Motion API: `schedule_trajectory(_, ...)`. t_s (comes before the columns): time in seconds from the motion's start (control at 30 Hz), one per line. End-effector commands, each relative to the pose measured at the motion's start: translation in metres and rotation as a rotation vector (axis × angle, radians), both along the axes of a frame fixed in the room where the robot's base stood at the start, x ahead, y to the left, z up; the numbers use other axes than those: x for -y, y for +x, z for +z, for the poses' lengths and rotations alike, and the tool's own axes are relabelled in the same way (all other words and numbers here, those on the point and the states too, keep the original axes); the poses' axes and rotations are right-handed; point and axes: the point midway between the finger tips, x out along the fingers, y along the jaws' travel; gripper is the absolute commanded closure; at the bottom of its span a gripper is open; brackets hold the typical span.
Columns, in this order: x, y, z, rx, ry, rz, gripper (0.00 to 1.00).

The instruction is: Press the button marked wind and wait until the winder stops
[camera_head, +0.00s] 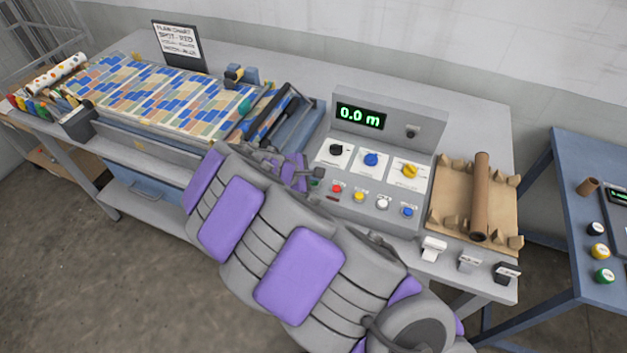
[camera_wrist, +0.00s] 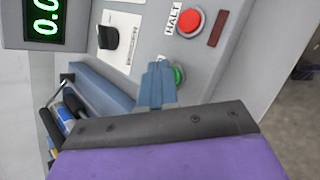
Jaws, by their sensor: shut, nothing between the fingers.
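The grey control panel (camera_head: 345,200) stands mid-table; its green display (camera_head: 361,115) reads "0.0 m". In the wrist view, a green button (camera_wrist: 179,74) sits beside the red button (camera_wrist: 189,22) labelled HALT. The green button's label is mostly covered by my gripper (camera_wrist: 158,70), so I cannot read the word "wind". My gripper is shut and empty, its blue-grey fingertips right next to the green button and overlapping its edge in the picture. I cannot tell whether they touch it. In the head view my arm partly hides the green button (camera_head: 315,184).
Black (camera_head: 336,150), blue (camera_head: 371,159) and yellow (camera_head: 409,171) knobs sit above the button row. A brown roll (camera_head: 480,196) lies on a cardboard cradle at right. Patterned sheet (camera_head: 165,88) covers the machine at left. A blue side table (camera_head: 568,190) stands far right.

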Motion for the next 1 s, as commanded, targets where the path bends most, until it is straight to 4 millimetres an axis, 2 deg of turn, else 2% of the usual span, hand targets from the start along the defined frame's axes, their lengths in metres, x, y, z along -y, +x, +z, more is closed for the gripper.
schedule_trajectory(0.37, 0.0, 0.0, -0.001, 0.0, 0.0, 0.0, 1.0)
schedule_trajectory(0.73, -0.001, 0.0, 0.014, 0.0, 0.001, 0.001, 1.0)
schedule_trajectory(1.0, -0.001, 0.0, 0.014, 0.0, 0.0, 0.0, 1.0)
